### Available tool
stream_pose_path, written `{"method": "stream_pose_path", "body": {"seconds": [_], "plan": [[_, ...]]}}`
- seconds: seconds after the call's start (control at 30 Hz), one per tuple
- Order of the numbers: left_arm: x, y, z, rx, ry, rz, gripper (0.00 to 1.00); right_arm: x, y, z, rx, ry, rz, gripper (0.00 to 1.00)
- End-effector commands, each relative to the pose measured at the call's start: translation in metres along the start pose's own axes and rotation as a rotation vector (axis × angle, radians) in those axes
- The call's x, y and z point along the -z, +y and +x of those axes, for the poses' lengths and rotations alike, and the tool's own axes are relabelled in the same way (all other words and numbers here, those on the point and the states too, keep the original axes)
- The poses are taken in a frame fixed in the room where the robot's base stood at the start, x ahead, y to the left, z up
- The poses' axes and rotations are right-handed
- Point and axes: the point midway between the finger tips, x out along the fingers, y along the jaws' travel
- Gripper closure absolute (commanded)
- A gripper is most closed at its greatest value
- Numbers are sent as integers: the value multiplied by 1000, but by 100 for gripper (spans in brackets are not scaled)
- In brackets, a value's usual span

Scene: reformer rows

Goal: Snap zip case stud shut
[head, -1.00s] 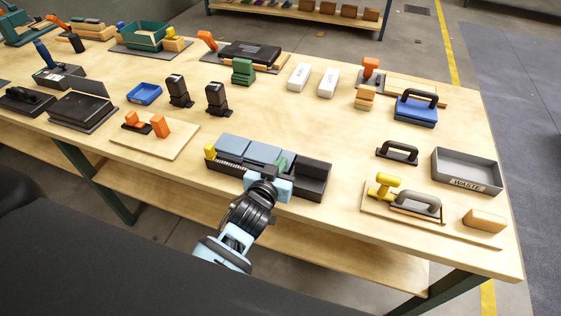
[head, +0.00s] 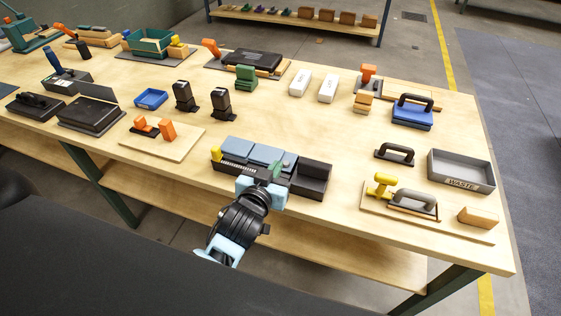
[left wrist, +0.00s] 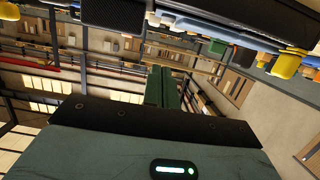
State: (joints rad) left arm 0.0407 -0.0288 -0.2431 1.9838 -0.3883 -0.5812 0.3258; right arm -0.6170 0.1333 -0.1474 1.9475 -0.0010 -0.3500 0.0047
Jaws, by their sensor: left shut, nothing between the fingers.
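The zip case appears to be the long black case (head: 312,183) with blue-grey panels (head: 268,155) at the table's front edge. It has a pale toothed strip along its front left side and a yellow tab (head: 216,154) at its left end. A small grey knob (head: 289,158), possibly the stud, shows on the right panel. My left gripper (head: 276,170) is at the case's front, its green fingers just left of and below the knob. I cannot tell whether they touch the case. In the left wrist view its green fingers (left wrist: 162,88) are together and empty. My right gripper is out of view.
A grey waste bin (head: 461,171) and a board with a yellow-knobbed tool (head: 383,183) stand at the right. A board with orange blocks (head: 166,131) lies left of the case. The table between case and bin is mostly clear.

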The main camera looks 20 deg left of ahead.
Motion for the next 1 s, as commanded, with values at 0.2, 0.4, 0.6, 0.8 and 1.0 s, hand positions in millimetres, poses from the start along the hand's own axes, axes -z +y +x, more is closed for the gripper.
{"method": "stream_pose_path", "body": {"seconds": [0.2,0.4,0.6,0.8,1.0], "plan": [[0,0,-27,0,-1,0,100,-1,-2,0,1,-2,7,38],[1,0,-35,0,1,0,100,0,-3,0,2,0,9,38],[2,0,-35,0,2,0,100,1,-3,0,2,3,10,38],[2,0,-35,0,3,0,100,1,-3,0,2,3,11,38],[2,0,-35,0,3,0,100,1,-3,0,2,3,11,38]]}}
